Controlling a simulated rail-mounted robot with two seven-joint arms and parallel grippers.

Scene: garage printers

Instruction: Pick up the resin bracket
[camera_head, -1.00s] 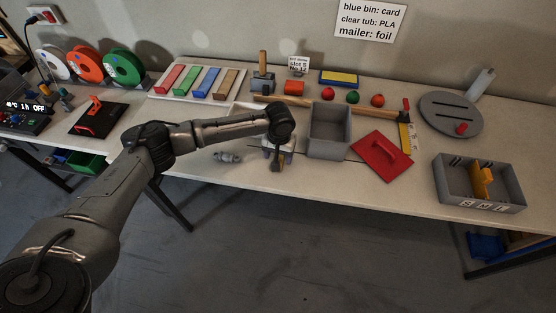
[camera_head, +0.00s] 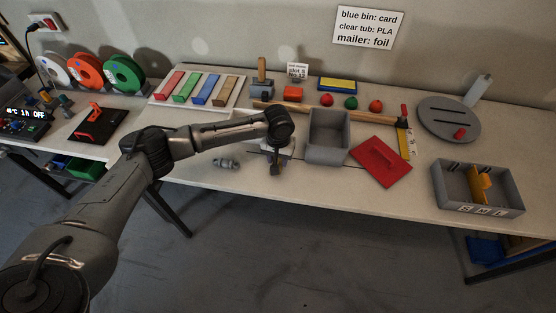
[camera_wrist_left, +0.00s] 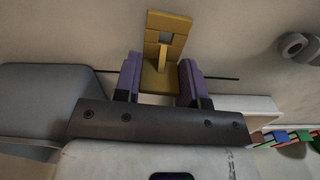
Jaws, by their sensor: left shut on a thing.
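The resin bracket is an ochre-yellow angled piece with a square hole in its upright plate; it shows in the left wrist view (camera_wrist_left: 167,32). My left gripper (camera_wrist_left: 161,72) has its purple fingers shut on the bracket's lower part, one on each side. In the head view my left gripper (camera_head: 277,166) points down near the front edge of the workbench, left of the grey open bin. There the bracket is mostly hidden and too small to tell clearly. I cannot tell whether it touches the table. My right gripper is not in view.
The grey open bin (camera_head: 329,135) stands close right of my gripper. A small grey fitting (camera_head: 226,162) lies to its left. A red trowel-like plate (camera_head: 381,162) and a grey divided box (camera_head: 478,187) are farther right. The bench's front edge (camera_head: 330,195) is near.

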